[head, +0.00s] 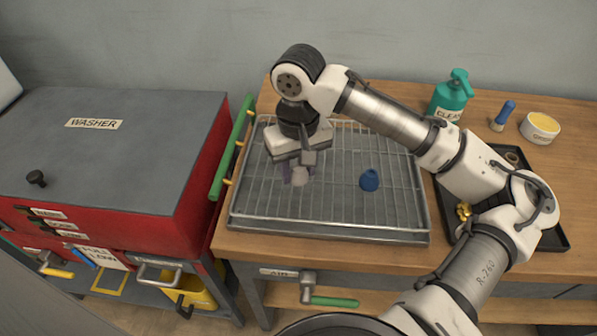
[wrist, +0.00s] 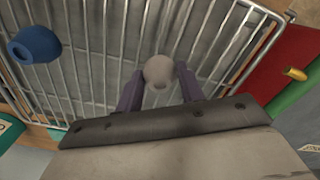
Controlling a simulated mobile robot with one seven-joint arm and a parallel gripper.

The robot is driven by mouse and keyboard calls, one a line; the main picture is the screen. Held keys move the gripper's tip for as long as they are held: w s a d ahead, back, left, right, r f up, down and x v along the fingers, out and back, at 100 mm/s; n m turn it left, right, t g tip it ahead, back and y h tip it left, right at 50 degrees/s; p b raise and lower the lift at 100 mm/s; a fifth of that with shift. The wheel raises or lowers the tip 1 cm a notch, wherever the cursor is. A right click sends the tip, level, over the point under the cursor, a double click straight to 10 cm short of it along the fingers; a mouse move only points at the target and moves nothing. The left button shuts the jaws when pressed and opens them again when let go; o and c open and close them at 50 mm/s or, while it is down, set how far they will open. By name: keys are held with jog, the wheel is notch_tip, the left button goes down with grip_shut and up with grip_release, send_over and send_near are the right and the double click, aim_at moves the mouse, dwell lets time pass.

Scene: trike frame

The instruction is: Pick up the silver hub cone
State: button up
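The silver hub cone (head: 299,177) stands on the wire rack, at the fingertips of my gripper (head: 297,171) in the head view. In the wrist view the cone (wrist: 158,71) shows as a pale grey rounded piece between the two purple-grey fingers of my gripper (wrist: 158,77). The fingers are spread, with a narrow gap visible on each side of the cone. The cone's lower part is partly hidden by the fingers in the head view.
A blue cone (head: 369,180) stands on the wire rack (head: 330,222), right of my gripper. A red washer (head: 120,150) with a green handle (head: 232,148) is at left. A black tray (head: 552,238), a green bottle (head: 450,98) and a yellow-topped tub (head: 540,128) are at right.

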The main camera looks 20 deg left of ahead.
jog(key=c, duration=0.5)
jog(key=shift+c, duration=0.2)
jog(key=shift+r, duration=0.15)
